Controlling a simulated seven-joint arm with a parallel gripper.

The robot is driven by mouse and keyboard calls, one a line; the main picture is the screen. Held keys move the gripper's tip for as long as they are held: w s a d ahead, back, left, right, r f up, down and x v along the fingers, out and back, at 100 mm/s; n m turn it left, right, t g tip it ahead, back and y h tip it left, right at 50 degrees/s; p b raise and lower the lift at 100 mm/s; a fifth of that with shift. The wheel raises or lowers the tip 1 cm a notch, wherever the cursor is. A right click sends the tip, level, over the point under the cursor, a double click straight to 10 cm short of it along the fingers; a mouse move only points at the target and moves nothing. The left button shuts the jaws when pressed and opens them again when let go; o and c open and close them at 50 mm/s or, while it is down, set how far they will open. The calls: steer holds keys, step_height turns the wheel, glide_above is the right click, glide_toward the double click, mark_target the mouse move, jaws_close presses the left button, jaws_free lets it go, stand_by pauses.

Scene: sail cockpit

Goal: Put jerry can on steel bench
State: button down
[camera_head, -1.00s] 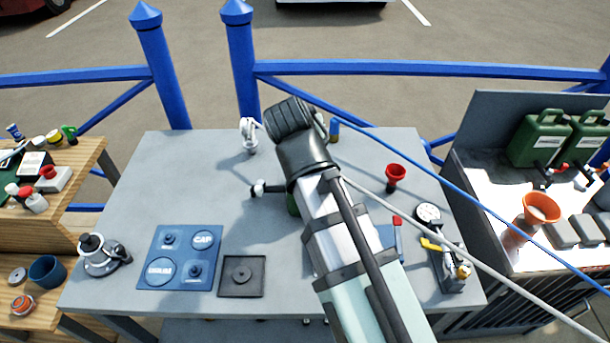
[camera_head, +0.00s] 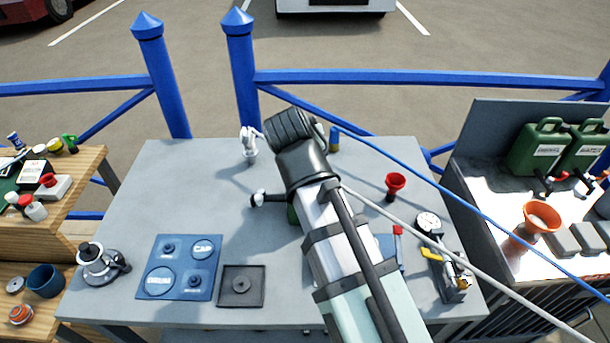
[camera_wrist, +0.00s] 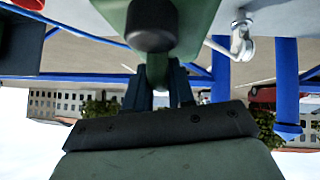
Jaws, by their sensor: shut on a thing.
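A green jerry can (camera_head: 292,214) shows only as a small strip beside my arm in the head view. A dark fitting with a pale end (camera_head: 265,199) juts out to its left. My arm hides most of the can. In the wrist view the green can (camera_wrist: 195,25) fills the top middle, with a dark rounded part on it. My gripper (camera_wrist: 158,85) is shut on the can there. The grey steel bench (camera_head: 205,205) lies under the arm and can. I cannot tell whether the can touches the bench top.
A blue mat (camera_head: 180,266), black tray (camera_head: 241,287) and winch (camera_head: 100,263) occupy the front left. A red funnel (camera_head: 395,186) and gauge (camera_head: 428,224) stand right. Blue rails (camera_head: 430,78) run behind. Ropes cross the right side. The bench's left middle is clear.

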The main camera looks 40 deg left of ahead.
steer(key=shift+r, duration=0.2)
steer(key=shift+r, duration=4.9)
